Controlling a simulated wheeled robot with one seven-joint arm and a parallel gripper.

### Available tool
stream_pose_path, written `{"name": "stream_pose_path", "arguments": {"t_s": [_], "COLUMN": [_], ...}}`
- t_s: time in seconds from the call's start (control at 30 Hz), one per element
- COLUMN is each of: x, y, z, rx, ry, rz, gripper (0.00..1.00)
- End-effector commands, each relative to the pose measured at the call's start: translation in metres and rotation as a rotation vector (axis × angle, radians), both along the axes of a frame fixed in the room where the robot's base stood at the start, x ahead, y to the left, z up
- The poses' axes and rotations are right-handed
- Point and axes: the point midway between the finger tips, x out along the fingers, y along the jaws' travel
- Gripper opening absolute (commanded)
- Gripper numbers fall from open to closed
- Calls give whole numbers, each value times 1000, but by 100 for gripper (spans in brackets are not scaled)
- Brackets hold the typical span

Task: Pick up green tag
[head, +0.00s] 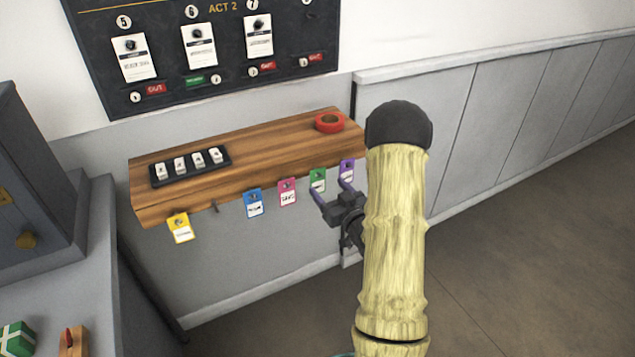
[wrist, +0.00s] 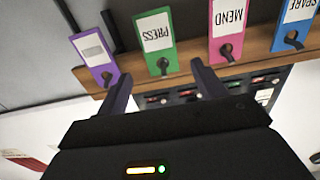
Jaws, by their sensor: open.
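The green tag (head: 318,180) hangs from a hook on the front edge of the wooden shelf, between the pink and purple tags. In the wrist view the green tag (wrist: 155,38) reads "PRESS", upside down in the picture, with its hook through its hole. My gripper (head: 331,195) is open and empty, close in front of the green and purple tags. In the wrist view the fingers of my gripper (wrist: 158,80) stand apart, one to each side of the green tag's hook end. I cannot tell how much distance is left between fingers and tag.
The purple tag (wrist: 95,50) hangs beside the left finger, and the pink tag (wrist: 230,30) beyond the right one. Blue (head: 254,203) and yellow (head: 180,228) tags hang farther left.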

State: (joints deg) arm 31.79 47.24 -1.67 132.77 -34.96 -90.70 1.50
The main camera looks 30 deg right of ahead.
Motion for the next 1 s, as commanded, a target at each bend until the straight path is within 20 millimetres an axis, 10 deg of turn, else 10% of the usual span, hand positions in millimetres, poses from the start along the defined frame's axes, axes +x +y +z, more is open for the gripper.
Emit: {"name": "stream_pose_path", "arguments": {"t_s": [1.0], "x": [52], "y": [4], "z": [-1], "rx": [0], "ry": [0], "rz": [1], "gripper": [69]}}
